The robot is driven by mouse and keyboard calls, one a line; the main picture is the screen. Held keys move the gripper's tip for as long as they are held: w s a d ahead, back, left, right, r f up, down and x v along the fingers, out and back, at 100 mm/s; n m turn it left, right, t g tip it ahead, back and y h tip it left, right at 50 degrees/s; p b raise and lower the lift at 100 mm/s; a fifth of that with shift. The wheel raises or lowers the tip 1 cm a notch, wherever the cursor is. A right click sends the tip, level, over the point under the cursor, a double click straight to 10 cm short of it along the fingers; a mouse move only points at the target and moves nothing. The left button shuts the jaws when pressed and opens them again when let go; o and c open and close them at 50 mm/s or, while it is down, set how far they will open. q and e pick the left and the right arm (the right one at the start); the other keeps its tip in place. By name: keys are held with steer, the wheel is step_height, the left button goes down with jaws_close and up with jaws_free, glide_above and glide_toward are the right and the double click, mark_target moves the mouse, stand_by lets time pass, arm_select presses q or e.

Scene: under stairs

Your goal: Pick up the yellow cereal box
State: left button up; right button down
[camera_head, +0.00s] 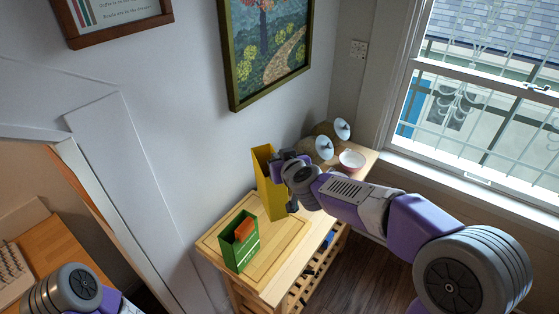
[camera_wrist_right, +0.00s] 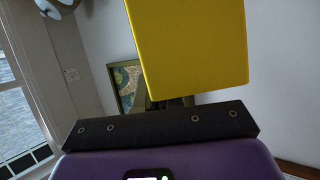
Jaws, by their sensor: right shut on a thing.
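The yellow cereal box (camera_head: 269,190) stands tall at the back of the wooden table (camera_head: 285,257), close to the wall. My right gripper (camera_head: 284,170) is at the upper right side of the box and shut on it; its fingers are mostly hidden by the wrist. In the right wrist view the yellow box (camera_wrist_right: 188,50) fills the top middle, just beyond the dark gripper body. Whether the box's base touches the table is hard to tell. Of my left arm, only a part shows at the lower left; its gripper is out of view.
A green box (camera_head: 238,243) with an orange item stands on the table in front of the yellow box. A red-and-white bowl (camera_head: 351,160) and round pale-blue-faced objects (camera_head: 324,148) are at the table's far end. A framed painting (camera_head: 270,48) hangs above; a window (camera_head: 480,110) is at right.

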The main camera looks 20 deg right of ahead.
steer(key=shift+r+p, duration=1.5)
steer(key=shift+r, duration=0.7)
steer(key=c, duration=1.8)
jaws_free()
jaws_close()
